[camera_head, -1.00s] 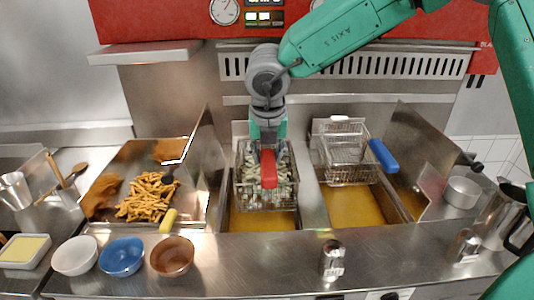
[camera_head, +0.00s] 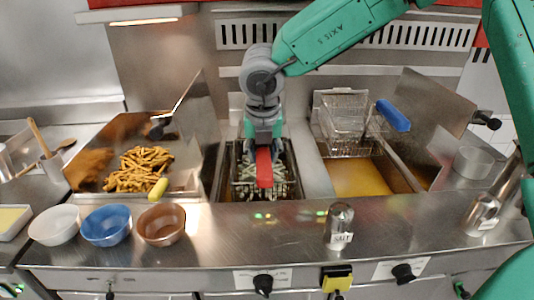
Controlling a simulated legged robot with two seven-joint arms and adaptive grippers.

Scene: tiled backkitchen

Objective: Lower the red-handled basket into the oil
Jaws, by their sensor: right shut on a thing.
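The red-handled basket (camera_head: 285,186) hangs in the left fryer well, with pale uncooked fries in it. Its red handle (camera_head: 264,168) points toward me. My right gripper (camera_head: 263,140) comes down from above and is shut on the handle. The left well (camera_head: 222,190) looks dark around the basket, and I cannot clearly see its oil surface or how deep the basket sits. My left gripper is not in view.
A blue-handled basket (camera_head: 344,118) hangs above the right well's yellow oil (camera_head: 357,178). Left are cooked fries (camera_head: 140,168) in a metal tray, with a yellow-handled tool (camera_head: 158,189). Bowls and a salt shaker (camera_head: 339,222) line the front counter.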

